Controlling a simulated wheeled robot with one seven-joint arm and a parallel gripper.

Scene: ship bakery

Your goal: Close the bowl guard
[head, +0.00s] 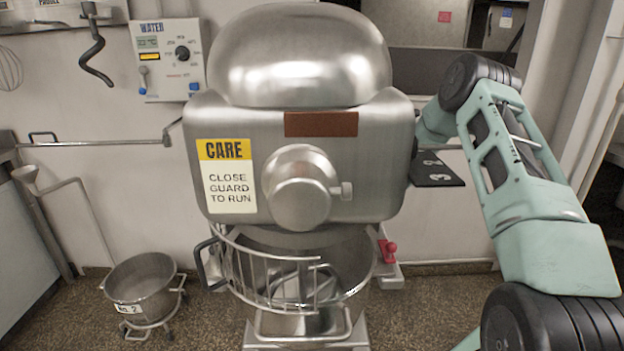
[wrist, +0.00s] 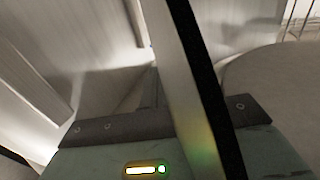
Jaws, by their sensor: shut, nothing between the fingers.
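The bowl guard (head: 268,283) is a curved wire cage on the big steel mixer (head: 300,110) in the head view. It spans the left and front of the bowl's top, and the right part of the bowl (head: 352,268) is uncovered. A dark handle (head: 204,264) is at the left side. My arm reaches in from the right, and its end is hidden behind the mixer head's right side. In the wrist view my gripper (wrist: 152,82) is shut and empty, its body along the bottom edge. A diagonal bar crosses in front of it. I cannot see it touching the guard.
A black numbered plate (head: 437,170) and a red knob (head: 390,248) stick out at the mixer's right. A small bowl (head: 142,285) on a wheeled stand is on the floor at left. A water panel (head: 168,60) and rail are on the wall. Floor right of the mixer is clear.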

